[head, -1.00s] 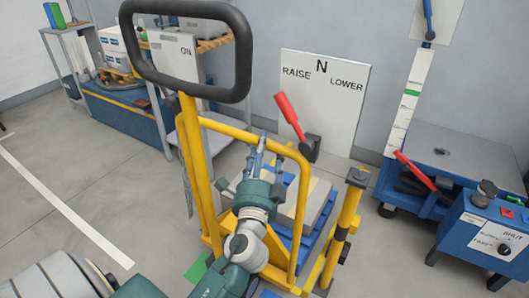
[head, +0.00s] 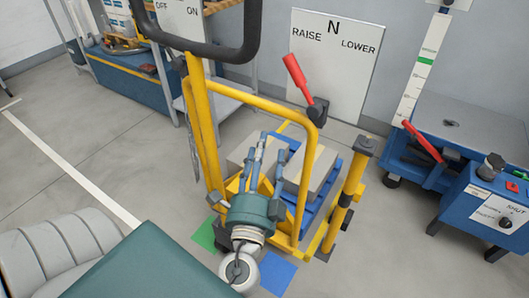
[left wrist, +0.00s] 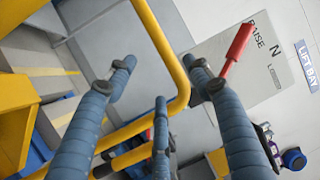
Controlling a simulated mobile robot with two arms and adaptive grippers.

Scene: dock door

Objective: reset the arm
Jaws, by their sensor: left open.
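My left gripper (head: 262,158) is in front of the yellow lift frame (head: 311,180) in the head view. Its blue-grey fingers are spread, with nothing between them. In the left wrist view the open fingers (left wrist: 160,85) stand before a yellow tube. The red lever (head: 296,77) points up and left from a dark pivot, above and right of the gripper in the head view. It also shows in the left wrist view (left wrist: 238,45), near the right finger in the picture; I see no contact. My right gripper is not in view.
A RAISE/LOWER board (head: 352,62) stands behind the lever. A yellow post (head: 347,205) and grey slabs on a blue pallet (head: 326,190) are close by. A blue machine (head: 476,210) with another red lever stands right. Open floor lies left.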

